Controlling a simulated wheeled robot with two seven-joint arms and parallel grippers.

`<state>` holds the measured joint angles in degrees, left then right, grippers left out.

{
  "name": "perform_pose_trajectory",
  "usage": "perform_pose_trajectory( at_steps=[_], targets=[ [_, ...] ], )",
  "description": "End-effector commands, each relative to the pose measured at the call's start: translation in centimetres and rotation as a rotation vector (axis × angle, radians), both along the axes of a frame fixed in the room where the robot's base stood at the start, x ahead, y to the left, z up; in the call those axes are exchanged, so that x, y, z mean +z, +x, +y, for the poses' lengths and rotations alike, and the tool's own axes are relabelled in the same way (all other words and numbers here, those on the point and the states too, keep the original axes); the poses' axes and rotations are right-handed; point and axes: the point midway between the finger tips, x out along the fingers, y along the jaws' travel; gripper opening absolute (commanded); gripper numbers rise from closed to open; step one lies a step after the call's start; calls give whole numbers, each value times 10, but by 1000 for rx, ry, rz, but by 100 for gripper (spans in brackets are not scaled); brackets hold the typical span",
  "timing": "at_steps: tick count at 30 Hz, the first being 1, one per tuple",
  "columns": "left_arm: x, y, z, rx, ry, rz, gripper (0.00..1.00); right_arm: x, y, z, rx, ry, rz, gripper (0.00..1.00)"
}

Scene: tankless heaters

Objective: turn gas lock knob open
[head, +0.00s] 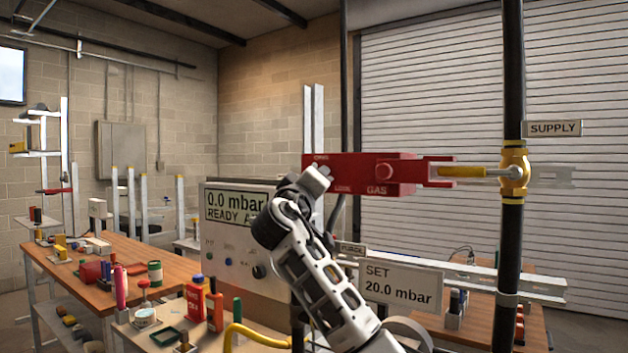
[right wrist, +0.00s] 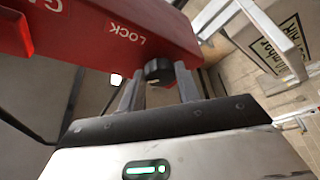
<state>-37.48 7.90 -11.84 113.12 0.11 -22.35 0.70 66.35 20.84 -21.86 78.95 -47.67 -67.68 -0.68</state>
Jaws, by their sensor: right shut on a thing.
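A dark lock knob (right wrist: 158,70) with a red mark sits at the box's edge near the LOCK lettering. My right gripper (right wrist: 158,88) is shut on this knob, one finger on each side. In the head view my right gripper (head: 316,179) covers the box's left end and hides the knob. My left gripper is not in view.
A yellow-handled valve (head: 480,172) sits on a black vertical pipe at right, beside a SUPPLY sign (head: 553,128). A display panel (head: 238,230) reads 0.0 mbar behind my arm. A SET 20.0 mbar sign (head: 400,284) stands low. A cluttered wooden table (head: 160,262) is at left.

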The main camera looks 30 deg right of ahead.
Motion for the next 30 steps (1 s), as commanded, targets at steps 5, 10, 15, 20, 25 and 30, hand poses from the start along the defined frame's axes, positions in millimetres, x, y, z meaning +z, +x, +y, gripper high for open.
perform_pose_trajectory(
  at_steps=[5,10,15,20,25,30],
  targets=[
    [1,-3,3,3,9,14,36,4,-1,0,2,-61,153,11],
    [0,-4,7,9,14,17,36,5,-2,0,2,-122,297,11],
    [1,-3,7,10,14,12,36,5,-3,-1,1,-175,424,11],
    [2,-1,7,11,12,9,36,6,-3,-1,0,-216,520,11],
    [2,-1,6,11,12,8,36,7,-3,-1,-1,-245,591,11],
    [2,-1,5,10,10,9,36,7,-3,-1,0,-262,630,11]
  ],
)
